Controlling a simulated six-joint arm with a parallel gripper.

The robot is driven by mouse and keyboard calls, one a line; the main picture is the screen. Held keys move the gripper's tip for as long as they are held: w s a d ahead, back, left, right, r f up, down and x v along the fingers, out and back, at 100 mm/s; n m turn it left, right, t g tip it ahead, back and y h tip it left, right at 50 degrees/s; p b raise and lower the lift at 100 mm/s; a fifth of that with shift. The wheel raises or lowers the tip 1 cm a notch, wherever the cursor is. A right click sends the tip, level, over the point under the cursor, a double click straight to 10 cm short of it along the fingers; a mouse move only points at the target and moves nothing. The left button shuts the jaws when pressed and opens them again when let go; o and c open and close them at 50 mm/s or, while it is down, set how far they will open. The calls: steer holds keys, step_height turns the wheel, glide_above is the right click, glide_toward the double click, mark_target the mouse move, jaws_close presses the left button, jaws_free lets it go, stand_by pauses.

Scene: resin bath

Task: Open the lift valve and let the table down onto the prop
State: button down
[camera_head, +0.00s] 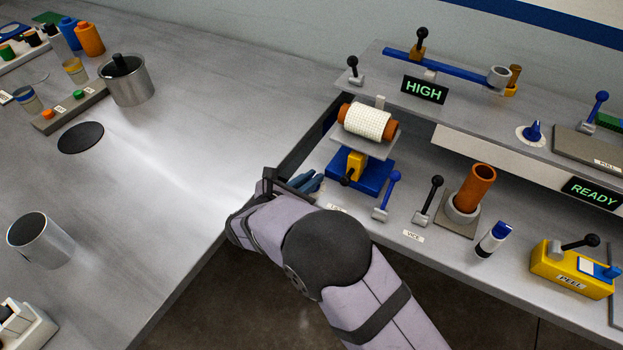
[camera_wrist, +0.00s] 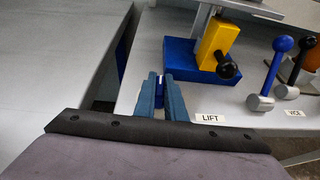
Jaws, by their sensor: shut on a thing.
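My gripper (camera_head: 309,180) is at the left end of the lower bench shelf, beside the LIFT label (camera_wrist: 210,118). In the wrist view its blue-grey fingers (camera_wrist: 160,84) are closed around a small blue part, mostly hidden between them; I cannot tell its full shape. The lift table (camera_head: 375,147) is a grey plate carrying a white roll with orange ends (camera_head: 367,122). Below it are a blue base (camera_head: 372,180) and a yellow block (camera_head: 355,164) with a black knob (camera_wrist: 229,70). I cannot tell whether the yellow block is the prop or whether the plate touches it.
A blue lever (camera_head: 388,192) and a black lever (camera_head: 431,196) near the VICE label (camera_head: 411,236) stand right of my gripper. An orange tube (camera_head: 478,184) stands farther right. An upper shelf bears a HIGH sign (camera_head: 424,90). The left table has wide clear room.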

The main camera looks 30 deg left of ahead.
steer(key=shift+a+f+m+g+h+b, duration=0.1)
steer(key=shift+m+g+h+b, duration=0.1)
steer(key=shift+m+h+b, duration=0.4)
steer(key=shift+d+f+m+g+h+b, duration=0.15)
steer(key=shift+m+g+h+b, duration=0.1)
steer(key=shift+m+h, duration=0.5)
steer(key=shift+a+f+m+g+h+b, duration=0.15)
steer(key=shift+m+h+b, duration=0.35)
steer(key=shift+h, duration=0.25)
steer(key=shift+m, duration=0.25)
steer(key=shift+r+m+g+h+b, duration=0.2)
steer(key=shift+m+g+h+b, duration=0.2)
steer(key=shift+m+h+b, duration=0.3)
steer(key=c, duration=1.8)
jaws_free()
steer(key=shift+s+r, duration=0.1)
steer(key=b+v, duration=0.1)
steer(key=v, duration=0.3)
steer(key=shift+s+a, duration=0.25)
steer(key=shift+v, duration=1.25)
